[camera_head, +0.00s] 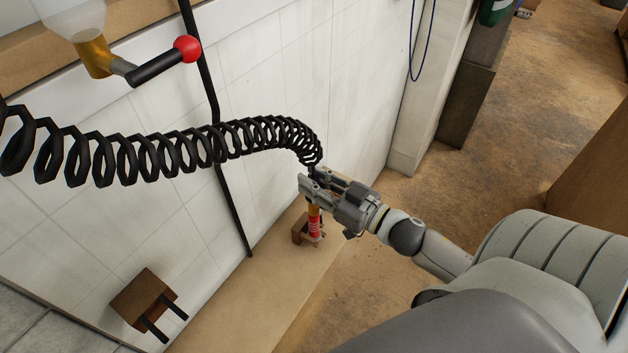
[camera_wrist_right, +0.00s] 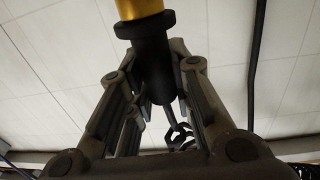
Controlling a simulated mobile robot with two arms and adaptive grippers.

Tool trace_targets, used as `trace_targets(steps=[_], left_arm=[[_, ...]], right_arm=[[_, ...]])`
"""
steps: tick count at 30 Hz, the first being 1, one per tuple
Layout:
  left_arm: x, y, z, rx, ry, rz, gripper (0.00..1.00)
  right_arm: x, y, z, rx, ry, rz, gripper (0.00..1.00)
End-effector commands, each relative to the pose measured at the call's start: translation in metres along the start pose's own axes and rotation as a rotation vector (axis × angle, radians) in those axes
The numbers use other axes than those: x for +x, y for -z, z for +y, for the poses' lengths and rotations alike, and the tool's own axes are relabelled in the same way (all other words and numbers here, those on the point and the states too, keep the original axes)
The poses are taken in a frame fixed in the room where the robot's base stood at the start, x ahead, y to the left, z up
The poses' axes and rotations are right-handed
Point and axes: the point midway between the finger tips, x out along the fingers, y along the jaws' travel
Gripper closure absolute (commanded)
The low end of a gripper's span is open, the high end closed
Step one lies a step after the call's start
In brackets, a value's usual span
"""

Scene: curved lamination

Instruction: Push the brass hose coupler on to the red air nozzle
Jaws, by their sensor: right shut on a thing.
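My right gripper (camera_head: 309,180) is shut on the black end fitting of the coiled hose, with the brass hose coupler (camera_head: 313,209) just below the fingers. In the right wrist view the fingers (camera_wrist_right: 160,82) close on both sides of the black fitting (camera_wrist_right: 152,62), and the brass coupler (camera_wrist_right: 138,8) is cut off at the top edge. The red air nozzle (camera_head: 315,228), with white marks, stands directly below the coupler at a brown block. Coupler and nozzle look in line and meet in the picture; I cannot tell whether the coupler is seated. My left gripper is not in view.
The black coiled hose (camera_head: 180,150) stretches from the left to my right gripper. A red-knobbed lever (camera_head: 187,48) sits upper left. A brown wall block (camera_head: 143,298) with two black pegs is lower left. A white tiled wall (camera_head: 350,75) stands behind the gripper.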

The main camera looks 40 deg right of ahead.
Motion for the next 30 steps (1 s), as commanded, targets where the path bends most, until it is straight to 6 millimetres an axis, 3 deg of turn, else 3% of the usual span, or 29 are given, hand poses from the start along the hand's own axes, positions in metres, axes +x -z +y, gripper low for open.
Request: trace_targets(steps=[22,23,28,30], left_arm=[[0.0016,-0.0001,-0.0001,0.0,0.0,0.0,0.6],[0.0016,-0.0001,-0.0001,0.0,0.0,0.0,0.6],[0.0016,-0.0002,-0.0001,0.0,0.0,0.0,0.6],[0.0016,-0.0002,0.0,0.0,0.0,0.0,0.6]], right_arm=[[-0.0003,-0.008,0.0,0.001,-0.001,-0.003,1.0],[-0.0004,-0.0083,0.0,0.001,-0.001,-0.004,0.77],[-0.0003,-0.0078,0.0001,0.001,-0.001,-0.003,0.55],[-0.0002,-0.0074,0.0001,0.001,-0.001,-0.002,0.54]])
